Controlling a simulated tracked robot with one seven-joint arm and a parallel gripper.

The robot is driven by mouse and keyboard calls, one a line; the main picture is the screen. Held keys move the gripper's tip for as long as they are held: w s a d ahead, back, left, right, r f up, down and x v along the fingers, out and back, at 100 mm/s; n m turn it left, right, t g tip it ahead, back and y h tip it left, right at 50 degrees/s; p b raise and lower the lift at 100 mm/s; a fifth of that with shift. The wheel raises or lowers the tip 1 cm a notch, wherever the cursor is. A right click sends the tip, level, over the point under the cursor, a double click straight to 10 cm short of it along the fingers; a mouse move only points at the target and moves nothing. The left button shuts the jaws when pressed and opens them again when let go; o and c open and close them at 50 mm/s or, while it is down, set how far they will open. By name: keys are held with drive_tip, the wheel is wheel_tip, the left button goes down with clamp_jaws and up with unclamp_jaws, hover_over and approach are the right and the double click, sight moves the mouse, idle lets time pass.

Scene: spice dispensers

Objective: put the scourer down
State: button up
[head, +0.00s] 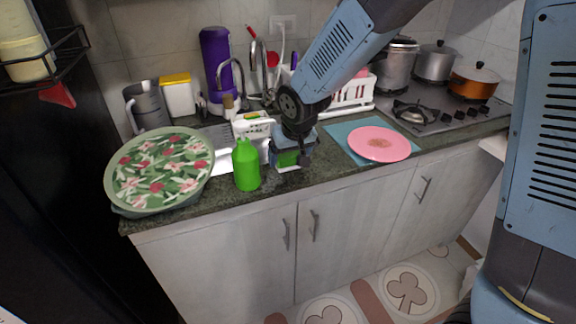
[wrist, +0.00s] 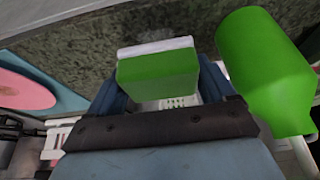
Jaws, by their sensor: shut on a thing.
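The scourer is a green block with a white layer, seen in the wrist view (wrist: 158,75) between the two blue fingers of my gripper (wrist: 160,88). My gripper is shut on it. In the head view my gripper (head: 292,150) is low over the front of the dark counter (head: 215,192), and a little of the scourer's green (head: 287,159) shows between its fingers. I cannot tell whether the scourer touches the counter.
A green bottle (head: 246,166) stands just left of my gripper. A white caddy (head: 252,127) is behind it. A pink plate (head: 379,144) on a blue mat (head: 340,131) lies to the right. A large floral tray (head: 160,170) covers the left counter.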

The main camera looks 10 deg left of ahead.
sight(287, 165)
drive_tip(key=shift+w+a+f, duration=0.25)
drive_tip(key=shift+w+f, duration=0.05)
drive_tip(key=shift+f, duration=0.2)
wheel_tip(287, 165, down, 3)
drive_tip(key=shift+a+f, duration=0.1)
drive_tip(key=shift+f, duration=0.05)
drive_tip(key=o, duration=1)
drive_tip(key=shift+o, duration=0.2)
drive_tip(key=shift+w, duration=0.1)
drive_tip(key=v, duration=1.2)
